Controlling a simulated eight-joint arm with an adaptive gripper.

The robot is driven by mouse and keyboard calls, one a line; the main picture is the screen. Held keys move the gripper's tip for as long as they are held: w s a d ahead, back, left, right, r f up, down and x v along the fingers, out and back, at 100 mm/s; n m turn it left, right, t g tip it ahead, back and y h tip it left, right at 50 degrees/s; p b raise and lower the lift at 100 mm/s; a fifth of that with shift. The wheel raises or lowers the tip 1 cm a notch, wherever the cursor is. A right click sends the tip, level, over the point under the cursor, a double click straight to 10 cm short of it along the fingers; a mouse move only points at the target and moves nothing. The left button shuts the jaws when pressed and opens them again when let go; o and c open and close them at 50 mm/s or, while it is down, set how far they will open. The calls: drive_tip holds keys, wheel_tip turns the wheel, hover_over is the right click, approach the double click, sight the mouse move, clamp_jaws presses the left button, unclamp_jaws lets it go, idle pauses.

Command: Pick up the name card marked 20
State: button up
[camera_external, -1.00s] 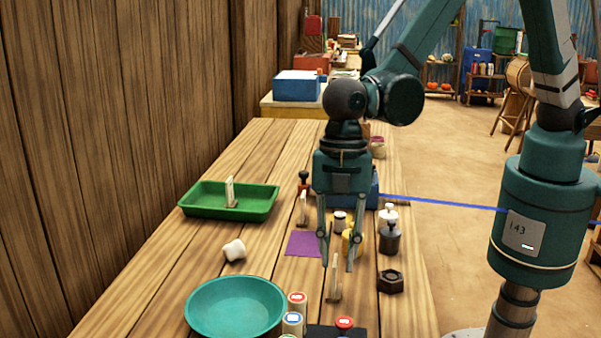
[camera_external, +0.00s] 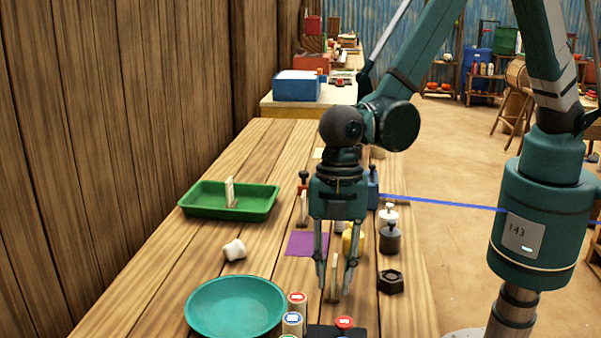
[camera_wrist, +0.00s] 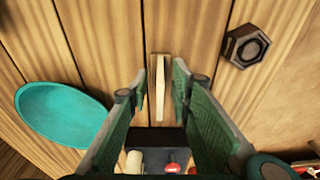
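A thin, pale wooden name card (camera_external: 334,268) stands on the table below my gripper; its number cannot be read. In the wrist view this card (camera_wrist: 159,88) is seen edge-on between the fingers, with a gap on both sides. My gripper (camera_external: 334,290) is open and points down, its fingertips on either side of the card; the open fingers also show in the wrist view (camera_wrist: 160,74). Another card (camera_external: 230,192) stands in the green tray (camera_external: 256,207), and one more (camera_external: 303,209) stands behind my gripper; their marks are not readable.
A teal plate (camera_external: 235,307) lies to the left in front. A dark block with several capped cylinders (camera_external: 345,323) is close in front of the card. A dark hexagonal nut (camera_external: 391,281) is to the right. A purple square (camera_external: 300,243) and white cylinder (camera_external: 234,250) lie farther back.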

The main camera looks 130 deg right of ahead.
clamp_jaws()
drive_tip(key=shift+r, duration=0.15)
drive_tip(key=shift+r+p, duration=0.55)
drive_tip(key=shift+r, duration=4.3)
